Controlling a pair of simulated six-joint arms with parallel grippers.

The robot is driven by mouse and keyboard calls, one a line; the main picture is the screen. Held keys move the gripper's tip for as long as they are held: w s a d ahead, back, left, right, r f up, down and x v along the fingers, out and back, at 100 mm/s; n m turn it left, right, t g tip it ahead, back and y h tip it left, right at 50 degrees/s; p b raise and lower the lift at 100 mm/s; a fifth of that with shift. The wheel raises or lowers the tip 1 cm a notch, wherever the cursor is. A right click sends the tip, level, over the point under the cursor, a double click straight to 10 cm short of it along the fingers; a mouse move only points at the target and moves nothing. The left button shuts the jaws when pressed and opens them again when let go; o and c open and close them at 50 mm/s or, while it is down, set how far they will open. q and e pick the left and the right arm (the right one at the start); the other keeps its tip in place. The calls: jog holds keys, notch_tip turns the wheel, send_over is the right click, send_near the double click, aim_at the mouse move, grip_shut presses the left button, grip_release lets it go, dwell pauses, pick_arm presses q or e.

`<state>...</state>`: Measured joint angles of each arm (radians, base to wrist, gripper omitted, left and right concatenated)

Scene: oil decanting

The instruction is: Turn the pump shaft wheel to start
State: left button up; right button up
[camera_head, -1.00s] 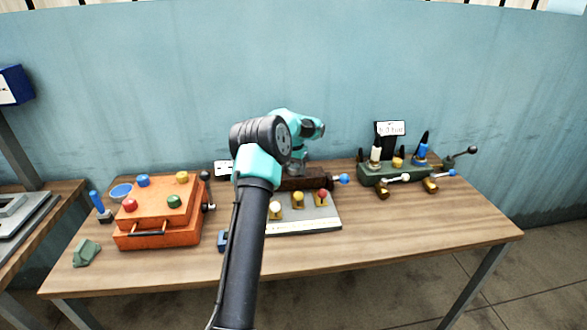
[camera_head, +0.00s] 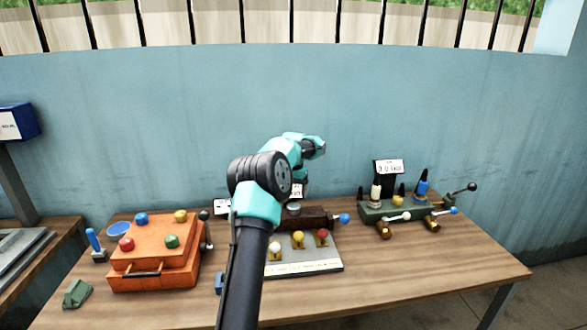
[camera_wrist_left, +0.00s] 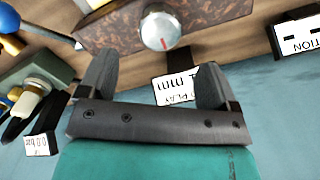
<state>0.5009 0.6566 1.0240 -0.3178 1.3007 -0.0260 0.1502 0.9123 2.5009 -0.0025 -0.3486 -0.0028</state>
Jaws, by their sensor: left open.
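A round silver knob with a red mark (camera_wrist_left: 160,29), which I take for the pump shaft wheel, sits on a dark brown block (camera_wrist_left: 110,24) in the left wrist view. In the head view the knob (camera_head: 293,208) shows on top of the brown block (camera_head: 316,217), partly behind my arm. My left gripper (camera_wrist_left: 155,66) is open and empty, its two fingers apart. The knob lies beyond the fingertips, between their lines, and is apart from them. In the head view the gripper (camera_head: 301,188) is above and behind the block, mostly hidden by my wrist. My right gripper is not in view.
A grey panel with white, yellow and red knobs (camera_head: 305,262) lies in front of the block. An orange box (camera_head: 152,270) stands left, a green valve block (camera_head: 400,212) right. A white label (camera_wrist_left: 176,86) is close to the fingers. The table's front right (camera_head: 430,270) is clear.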

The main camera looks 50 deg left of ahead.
aim_at(294, 205)
pick_arm(q)
notch_tip(294, 205, up, 10)
jog(key=shift+f, duration=0.25)
dwell(0.4)
